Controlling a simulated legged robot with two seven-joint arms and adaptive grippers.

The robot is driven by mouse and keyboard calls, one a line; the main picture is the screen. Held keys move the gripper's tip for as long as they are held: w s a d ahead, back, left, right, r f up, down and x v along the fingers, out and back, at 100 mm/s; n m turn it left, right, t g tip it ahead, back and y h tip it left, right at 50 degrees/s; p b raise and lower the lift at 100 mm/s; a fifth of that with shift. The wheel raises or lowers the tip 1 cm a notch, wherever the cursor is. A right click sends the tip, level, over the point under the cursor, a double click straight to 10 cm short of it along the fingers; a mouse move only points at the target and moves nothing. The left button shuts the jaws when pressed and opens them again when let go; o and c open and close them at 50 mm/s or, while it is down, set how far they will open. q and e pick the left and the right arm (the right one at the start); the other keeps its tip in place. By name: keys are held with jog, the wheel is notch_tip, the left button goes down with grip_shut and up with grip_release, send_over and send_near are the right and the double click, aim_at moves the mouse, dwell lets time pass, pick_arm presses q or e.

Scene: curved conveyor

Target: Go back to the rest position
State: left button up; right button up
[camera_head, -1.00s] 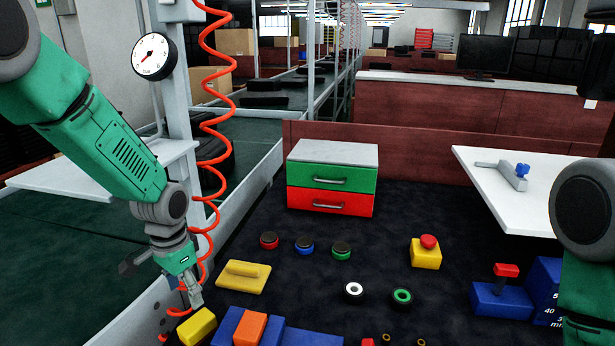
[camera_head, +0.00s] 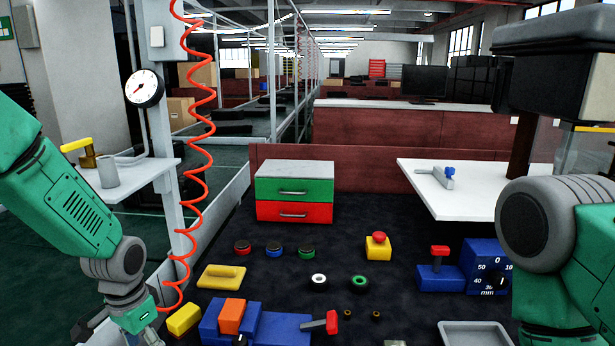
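My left arm comes in from the left, and its gripper (camera_head: 150,338) is at the bottom edge, left of the yellow block (camera_head: 184,319). Its fingers are partly cut off by the frame, so I cannot tell whether they are open. No held object shows at it. My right arm shows at the right side as a grey joint and green link; its gripper is out of view.
On the dark table are a drawer box (camera_head: 294,191), a yellow handled plate (camera_head: 221,277), several coloured buttons and rings, a red-buttoned yellow box (camera_head: 378,246), a blue lever block (camera_head: 438,275) and a grey tray (camera_head: 475,334). A red coiled hose (camera_head: 196,130) hangs near my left arm.

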pick_arm(q)
jog(key=s+d+f+n, duration=0.1)
jog(key=s+f, duration=0.4)
jog(key=s, duration=0.4)
jog(key=s+d+f+n, duration=0.1)
jog(key=s+f, duration=0.4)
jog(key=s, duration=0.5)
jog(key=s+d+f+n, duration=0.1)
jog(key=s+f+n, duration=0.1)
jog(key=s+f, duration=0.3)
jog(key=s, duration=0.4)
jog(key=shift+s+d+f+n, duration=0.15)
jog(key=shift+d+f+n, duration=0.15)
jog(key=shift+f, duration=0.1)
jog(key=shift+a, duration=0.2)
jog(key=shift+d, duration=0.1)
